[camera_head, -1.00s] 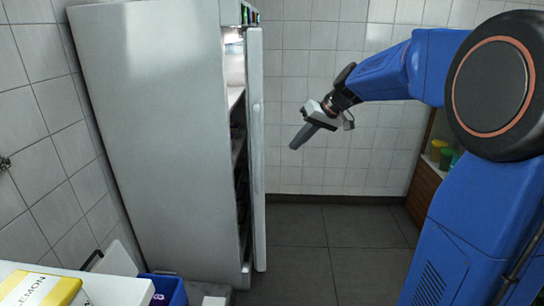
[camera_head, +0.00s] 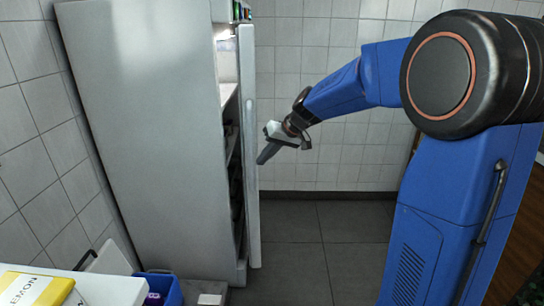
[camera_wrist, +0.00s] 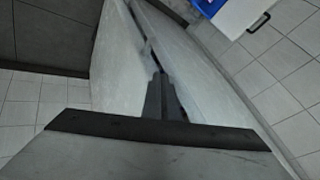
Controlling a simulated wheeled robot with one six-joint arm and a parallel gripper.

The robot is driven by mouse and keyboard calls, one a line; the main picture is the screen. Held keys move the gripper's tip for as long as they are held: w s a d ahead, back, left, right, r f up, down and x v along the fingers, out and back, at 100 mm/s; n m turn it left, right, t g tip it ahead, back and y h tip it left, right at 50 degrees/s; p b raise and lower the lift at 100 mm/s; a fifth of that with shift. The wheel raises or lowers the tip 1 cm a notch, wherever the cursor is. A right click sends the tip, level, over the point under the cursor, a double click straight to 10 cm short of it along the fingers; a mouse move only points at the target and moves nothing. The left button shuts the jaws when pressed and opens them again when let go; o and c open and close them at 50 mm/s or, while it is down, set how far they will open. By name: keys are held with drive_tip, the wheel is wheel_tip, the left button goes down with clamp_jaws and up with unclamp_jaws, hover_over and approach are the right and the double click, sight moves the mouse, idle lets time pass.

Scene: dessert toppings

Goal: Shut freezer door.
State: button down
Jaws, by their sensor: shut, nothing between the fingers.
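The tall white freezer (camera_head: 145,130) stands at the left in the head view. Its door (camera_head: 250,170) is ajar and shows almost edge-on, with a gap between it and the body that lets lit shelves show. My gripper (camera_head: 262,158) is shut and empty, pointing down-left just right of the door at about mid-height. I cannot tell whether it touches the door. In the wrist view, my shut fingers (camera_wrist: 160,80) reach toward the pale door panel (camera_wrist: 122,65), with a narrow gap and the freezer side (camera_wrist: 215,85) to the right.
A white counter (camera_head: 110,290) with a yellow-and-white box (camera_head: 35,289) is at the lower left, and a blue bin (camera_head: 165,287) stands beside it. The grey floor (camera_head: 320,250) right of the door is clear. A tiled wall (camera_head: 340,150) is behind.

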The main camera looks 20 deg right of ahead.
drive_tip(key=shift+a, duration=0.35)
